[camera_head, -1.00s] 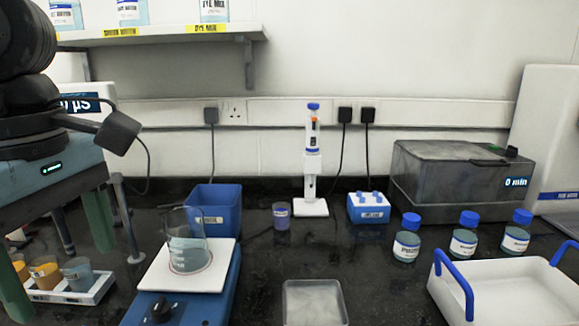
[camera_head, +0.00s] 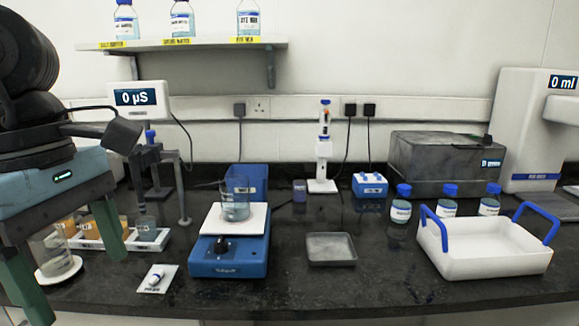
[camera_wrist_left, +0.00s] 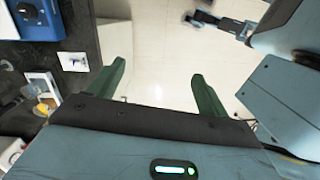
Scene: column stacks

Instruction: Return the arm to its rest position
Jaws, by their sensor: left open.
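My left gripper (camera_head: 73,289) is at the left edge of the head view, with its two green fingers spread and nothing between them. In the left wrist view its fingers (camera_wrist_left: 158,70) point out over the pale floor, with the bench at the left. In the head view the gripper appears in front of the left end of the bench, near a beaker on a white disc (camera_head: 60,268).
The dark bench (camera_head: 400,290) holds a blue stirrer (camera_head: 228,262) with a beaker (camera_head: 236,205), a small grey tray (camera_head: 331,250), and a white tray with blue handles (camera_head: 485,262). A conductivity meter (camera_head: 140,99) stands behind the gripper. The floor (camera_wrist_left: 155,30) looks open.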

